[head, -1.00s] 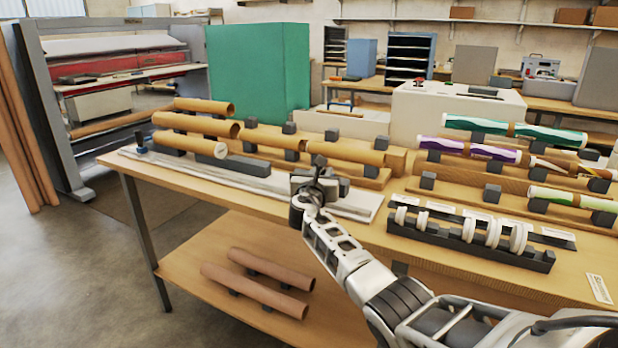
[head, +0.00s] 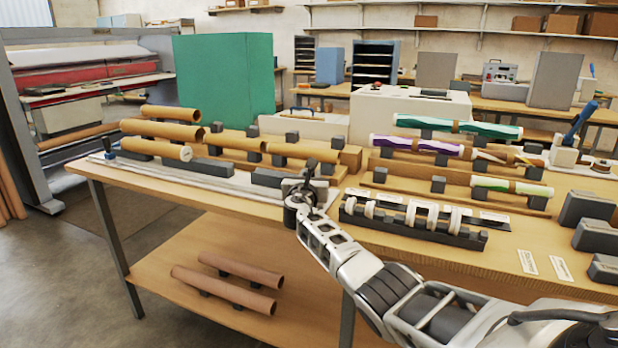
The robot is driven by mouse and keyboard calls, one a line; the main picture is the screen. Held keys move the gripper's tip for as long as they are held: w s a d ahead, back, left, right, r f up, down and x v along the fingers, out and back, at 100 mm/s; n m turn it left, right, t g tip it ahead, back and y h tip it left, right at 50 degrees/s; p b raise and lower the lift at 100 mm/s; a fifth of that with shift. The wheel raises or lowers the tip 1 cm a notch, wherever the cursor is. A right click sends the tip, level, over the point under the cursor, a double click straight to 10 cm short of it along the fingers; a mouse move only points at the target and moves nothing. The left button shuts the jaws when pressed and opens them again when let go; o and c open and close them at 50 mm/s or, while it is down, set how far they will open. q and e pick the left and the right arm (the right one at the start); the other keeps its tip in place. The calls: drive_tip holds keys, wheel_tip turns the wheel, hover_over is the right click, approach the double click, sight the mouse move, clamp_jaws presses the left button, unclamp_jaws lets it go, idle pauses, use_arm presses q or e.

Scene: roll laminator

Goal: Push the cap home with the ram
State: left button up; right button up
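A brown tube (head: 150,147) lies on dark supports on the pale rail fixture (head: 215,182) at the table's left front. A white cap (head: 186,153) shows at its right end; I cannot tell how deep it sits. A small blue-topped part (head: 107,145) stands at the fixture's left end. A dark block (head: 269,177) sits on the rail right of the cap, with a gap between. My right gripper (head: 308,180) is over the rail's right end; its fingers are too small and dark to read. I cannot make out the ram there. My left gripper is out of view.
A dark rack (head: 415,228) of white caps stands right of my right gripper. Brown tubes (head: 236,142) and printed rolls (head: 405,145) lie on stands behind. Dark boxes (head: 597,236) stand at the right. Bare tabletop (head: 440,262) lies in front of the rack.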

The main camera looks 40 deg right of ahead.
drive_tip(key=shift+o, duration=1.4)
drive_tip(key=shift+s+d, duration=0.15)
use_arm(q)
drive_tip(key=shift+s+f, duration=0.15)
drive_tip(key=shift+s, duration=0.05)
use_arm(e)
drive_tip(key=shift+s, duration=0.1)
drive_tip(key=shift+s+a+r+p, duration=0.1)
drive_tip(key=shift+s+a+p, duration=0.1)
drive_tip(key=shift+a+p, duration=0.2)
use_arm(q)
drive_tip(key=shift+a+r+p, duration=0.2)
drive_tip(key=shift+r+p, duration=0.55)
drive_tip(key=shift+p, duration=0.35)
use_arm(e)
drive_tip(key=v, duration=1.5)
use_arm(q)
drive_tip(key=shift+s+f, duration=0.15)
